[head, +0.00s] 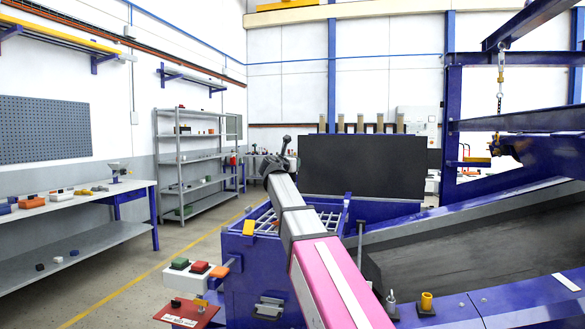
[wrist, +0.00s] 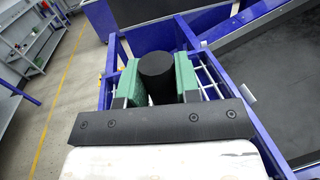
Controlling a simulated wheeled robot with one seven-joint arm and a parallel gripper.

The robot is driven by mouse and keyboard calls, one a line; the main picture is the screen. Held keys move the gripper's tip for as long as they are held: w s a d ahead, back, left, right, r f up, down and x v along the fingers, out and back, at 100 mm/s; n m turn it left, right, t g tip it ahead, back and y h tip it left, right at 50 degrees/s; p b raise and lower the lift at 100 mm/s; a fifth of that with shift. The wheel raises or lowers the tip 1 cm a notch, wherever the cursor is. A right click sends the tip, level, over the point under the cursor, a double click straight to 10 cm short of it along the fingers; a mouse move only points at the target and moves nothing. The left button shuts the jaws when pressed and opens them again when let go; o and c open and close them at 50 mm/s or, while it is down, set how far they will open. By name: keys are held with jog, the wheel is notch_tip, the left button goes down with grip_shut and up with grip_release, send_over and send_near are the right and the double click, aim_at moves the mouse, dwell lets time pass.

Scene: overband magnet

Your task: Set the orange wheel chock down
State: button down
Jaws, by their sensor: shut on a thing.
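My gripper (wrist: 157,75) shows in the wrist view with its two green finger pads shut on a black cylinder (wrist: 157,66). The cylinder is above a blue-framed bin with a white grid (wrist: 208,82). In the head view my gripper (head: 280,158) is at the far end of my arm, small and partly hidden by it. No orange chock is visible between the fingers. An orange piece (head: 219,271) is beside the push-button box in the head view; I cannot tell whether it is the wheel chock.
The blue bin (head: 262,262) stands beside a sloping dark belt (head: 470,235). A push-button box (head: 190,277) and red plate (head: 187,313) are at its left. A workbench (head: 75,207) and grey shelves (head: 190,165) line the left side. The floor between is clear.

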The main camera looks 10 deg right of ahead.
jog(key=shift+f, duration=0.6)
jog(key=c, duration=0.8)
grip_release()
jog(key=shift+f, duration=0.1)
